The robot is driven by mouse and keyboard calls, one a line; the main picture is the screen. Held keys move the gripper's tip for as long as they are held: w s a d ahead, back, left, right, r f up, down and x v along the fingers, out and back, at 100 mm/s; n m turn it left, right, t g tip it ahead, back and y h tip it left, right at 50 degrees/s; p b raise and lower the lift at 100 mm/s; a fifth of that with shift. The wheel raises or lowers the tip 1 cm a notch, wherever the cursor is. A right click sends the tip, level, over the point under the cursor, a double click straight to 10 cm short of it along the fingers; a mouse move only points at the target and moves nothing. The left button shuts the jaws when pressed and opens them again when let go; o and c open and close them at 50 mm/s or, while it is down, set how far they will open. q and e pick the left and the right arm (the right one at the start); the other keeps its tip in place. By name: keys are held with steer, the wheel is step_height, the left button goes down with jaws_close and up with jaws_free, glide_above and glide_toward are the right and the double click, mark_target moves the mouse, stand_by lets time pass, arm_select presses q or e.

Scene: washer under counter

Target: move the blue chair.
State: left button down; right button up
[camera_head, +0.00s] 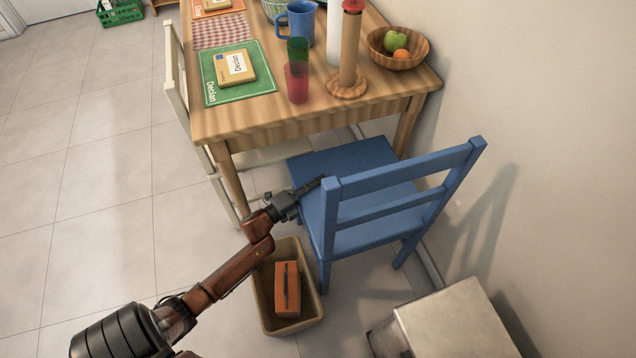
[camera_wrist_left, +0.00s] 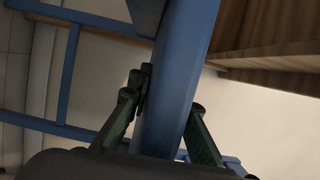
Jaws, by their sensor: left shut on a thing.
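The blue chair (camera_head: 349,163) stands upright at the near end of the wooden table (camera_head: 235,128), its seat partly under the tabletop and its backrest toward the right. My left gripper (camera_head: 312,186) reaches in from the left and is shut on the chair at its left back post. In the left wrist view, the two fingers of the gripper (camera_wrist_left: 168,110) lie on either side of a blue chair bar (camera_wrist_left: 180,75). The fingertips are partly hidden by the chair in the head view. My right gripper is in neither view.
A tan bin (camera_head: 262,300) with an orange box (camera_head: 287,290) sits on the floor beside the chair. A metal-topped bin (camera_head: 455,325) stands at the lower right. The wall (camera_head: 540,120) is close on the right. A cream chair (camera_head: 176,85) is left of the table. Open floor lies left.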

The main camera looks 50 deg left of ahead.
arm_select(q)
steer(key=c, duration=2.1)
jaws_free()
steer(key=shift+w, duration=0.1)
steer(key=o, duration=0.4)
steer(key=shift+d, duration=0.1)
steer(key=s, duration=0.4)
steer(key=s+a, duration=0.1)
steer(key=s, duration=0.7)
steer(key=shift+a, duration=0.15)
